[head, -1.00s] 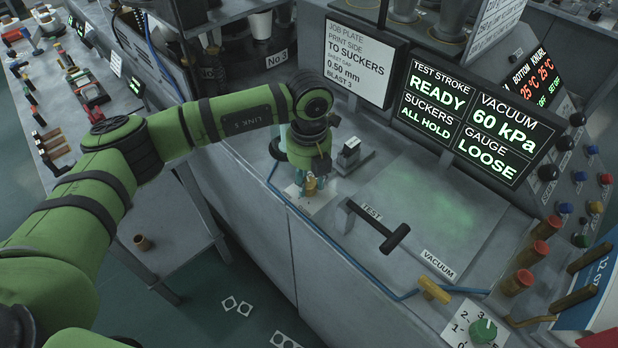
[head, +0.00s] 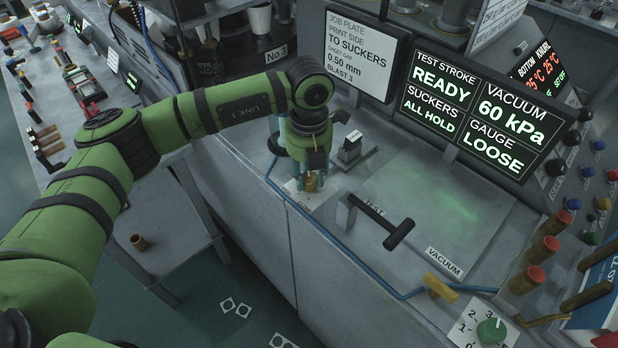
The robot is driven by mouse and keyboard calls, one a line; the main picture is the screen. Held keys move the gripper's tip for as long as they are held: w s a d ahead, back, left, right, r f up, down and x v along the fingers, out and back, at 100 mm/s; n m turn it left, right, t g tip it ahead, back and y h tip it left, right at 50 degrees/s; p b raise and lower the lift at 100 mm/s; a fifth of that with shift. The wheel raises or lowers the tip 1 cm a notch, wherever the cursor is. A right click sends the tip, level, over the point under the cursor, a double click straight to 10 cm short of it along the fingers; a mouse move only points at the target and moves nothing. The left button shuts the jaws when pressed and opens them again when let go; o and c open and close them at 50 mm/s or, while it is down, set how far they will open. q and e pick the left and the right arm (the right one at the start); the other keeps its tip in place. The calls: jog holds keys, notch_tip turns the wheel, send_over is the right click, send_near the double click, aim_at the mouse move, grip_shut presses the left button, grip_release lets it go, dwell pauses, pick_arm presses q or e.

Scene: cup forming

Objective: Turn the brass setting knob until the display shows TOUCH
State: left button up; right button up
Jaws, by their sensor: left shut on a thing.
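The brass setting knob (head: 311,184) stands on a pale plate (head: 308,200) at the left front of the machine's grey top. My left gripper (head: 308,182) points down over it with its fingers around the knob, shut on it. The fingers and wrist hide part of the knob. The display (head: 483,116) at the back right reads GAUGE LOOSE, with TEST STROKE READY, SUCKERS ALL HOLD and VACUUM 60 kPa. My right gripper does not show.
A small metal block (head: 352,147) sits right of my left gripper. A black-handled TEST lever (head: 398,234) stands in front of it. A job plate screen (head: 362,52) stands behind.

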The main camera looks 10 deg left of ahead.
aim_at(308, 178)
pick_arm(q)
jog(key=m+b, duration=0.3)
jog(key=b, duration=0.1)
jog(key=shift+s+f+m, duration=0.15)
jog(key=shift+f+m, duration=0.25)
jog(key=shift+r+m+b, duration=0.15)
jog(key=shift+m+b, duration=0.7)
jog(key=shift+m, duration=0.05)
jog(key=o, duration=1.1)
jog(key=shift+o, duration=0.2)
jog(key=shift+r, duration=0.15)
jog(key=shift+r, duration=0.6)
notch_tip(308, 178, up, 11)
